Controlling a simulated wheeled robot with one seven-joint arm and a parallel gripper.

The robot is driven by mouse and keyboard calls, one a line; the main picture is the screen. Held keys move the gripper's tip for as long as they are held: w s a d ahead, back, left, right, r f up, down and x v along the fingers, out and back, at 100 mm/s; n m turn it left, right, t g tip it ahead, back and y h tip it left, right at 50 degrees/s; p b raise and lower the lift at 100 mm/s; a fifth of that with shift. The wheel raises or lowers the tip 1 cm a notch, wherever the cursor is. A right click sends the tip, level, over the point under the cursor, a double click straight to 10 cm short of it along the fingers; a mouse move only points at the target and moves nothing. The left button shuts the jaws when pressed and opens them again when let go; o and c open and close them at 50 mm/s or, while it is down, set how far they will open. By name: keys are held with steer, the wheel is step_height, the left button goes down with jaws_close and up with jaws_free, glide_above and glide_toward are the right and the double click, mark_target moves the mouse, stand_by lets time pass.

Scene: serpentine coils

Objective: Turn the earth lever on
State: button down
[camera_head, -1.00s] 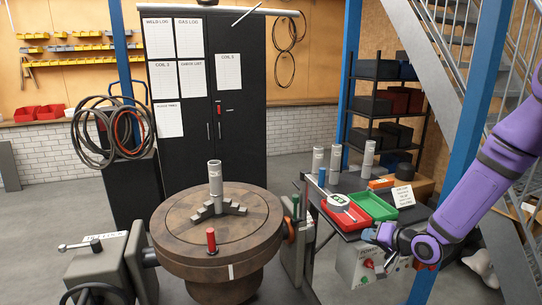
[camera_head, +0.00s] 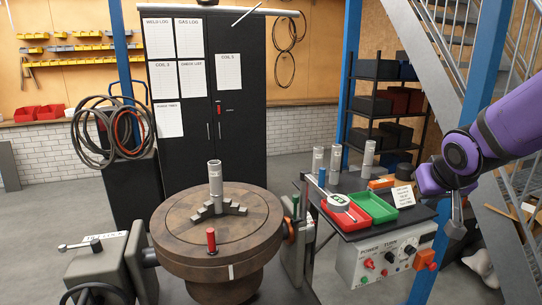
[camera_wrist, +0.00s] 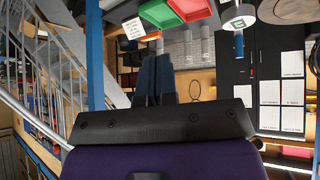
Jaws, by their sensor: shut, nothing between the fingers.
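No lever carries an earth label that I can read. A grey control box (camera_head: 375,280) under the bench edge has a panel with a POWER label, red knobs (camera_head: 369,263), a black knob (camera_head: 410,249) and an orange block (camera_head: 425,259) at its right end.
The bench holds a red tray (camera_head: 345,212) with a round gauge, a green tray (camera_head: 376,206), a small sign (camera_head: 403,196) and upright grey cylinders. A blue post (camera_head: 430,230) stands close to my arm. The turntable (camera_head: 180,225) fills the middle.

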steer(key=s+a+r+g, duration=0.1)
steer(key=s+r, duration=0.3)
steer(key=s, duration=0.6)
steer(key=s+a+r+g+y, duration=0.1)
steer(key=s+r, duration=0.2)
steer(key=s, duration=0.7)
steer(key=shift+a+r+n, duration=0.35)
steer(key=shift+a+n, duration=0.05)
